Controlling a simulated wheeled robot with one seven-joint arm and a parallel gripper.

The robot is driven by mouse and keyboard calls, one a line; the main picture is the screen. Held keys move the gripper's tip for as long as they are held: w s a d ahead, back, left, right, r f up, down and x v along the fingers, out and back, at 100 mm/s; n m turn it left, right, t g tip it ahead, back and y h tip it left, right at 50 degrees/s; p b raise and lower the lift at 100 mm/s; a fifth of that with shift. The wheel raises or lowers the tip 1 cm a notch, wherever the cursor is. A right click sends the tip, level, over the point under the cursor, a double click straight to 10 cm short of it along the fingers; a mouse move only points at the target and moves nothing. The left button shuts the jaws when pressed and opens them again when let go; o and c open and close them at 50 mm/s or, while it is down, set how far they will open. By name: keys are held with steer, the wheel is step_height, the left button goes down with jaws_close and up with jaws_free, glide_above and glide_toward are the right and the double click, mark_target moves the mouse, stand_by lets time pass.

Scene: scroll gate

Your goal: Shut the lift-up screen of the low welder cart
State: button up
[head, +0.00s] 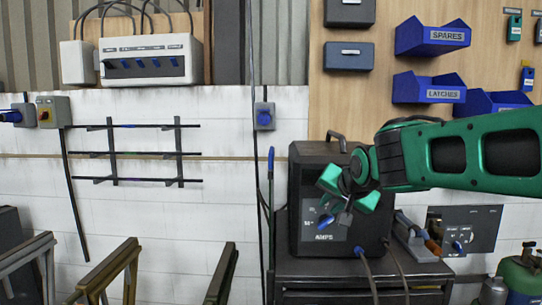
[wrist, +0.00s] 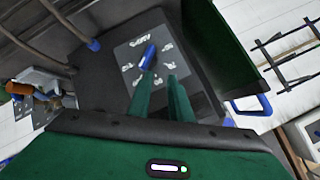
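The welder (head: 310,170) is a black box on a low dark cart, with a grey front panel marked AMPS (head: 322,238). In the wrist view this panel (wrist: 127,58) carries a blue knob. A dark green flat panel (wrist: 222,45) with a black edge, which looks like the screen, stands out beside the welder there. A blue handle (wrist: 252,106) shows by its edge. In the head view I cannot make the screen out clearly. My gripper (head: 345,208) is before the welder's front. Its two green fingers (wrist: 162,82) show a gap with nothing between them.
Cables run from the welder's front. A torch with an orange part (head: 432,247) lies on the cart top (head: 330,267) at right. Metal frames (head: 118,270) stand in the left foreground. A gas cylinder (head: 522,275) is at far right. A wall rack (head: 150,153) hangs at left.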

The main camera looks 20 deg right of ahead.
mark_target(271, 149)
steer(key=w+a+r+m+t+y, duration=0.2)
steer(key=w+a+r+t, duration=0.3)
steer(key=w+a+r, duration=0.55)
steer(key=w, duration=0.8)
steer(key=shift+w+a+r, duration=0.15)
steer(key=shift+w+r, duration=0.2)
steer(key=shift+c, duration=0.4)
jaws_close()
